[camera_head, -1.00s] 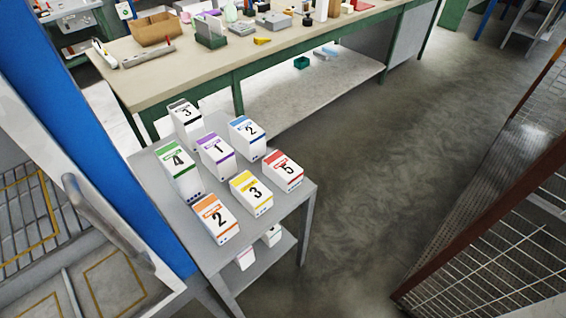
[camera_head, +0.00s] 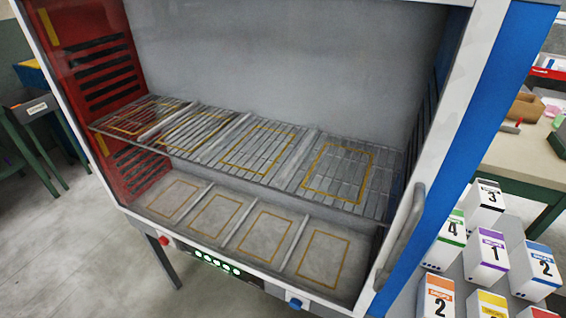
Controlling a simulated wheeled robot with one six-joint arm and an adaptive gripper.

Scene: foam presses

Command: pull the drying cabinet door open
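The drying cabinet (camera_head: 275,60) fills the middle of the head view, with a white front frame, a blue right side and a red inner left wall. Its glazed door looks shut, and the wire shelf and lower floor show through it, both with empty yellow-outlined places. The door's grey vertical handle (camera_head: 404,232) is on the right edge of the front. My gripper is not in view, so nothing of mine shows at the handle.
A grey side table at right holds several numbered cartons (camera_head: 493,248), close beside the cabinet. A workbench (camera_head: 520,158) stands behind it. A dark green table (camera_head: 35,110) is at far left. The floor (camera_head: 75,240) at front left is clear.

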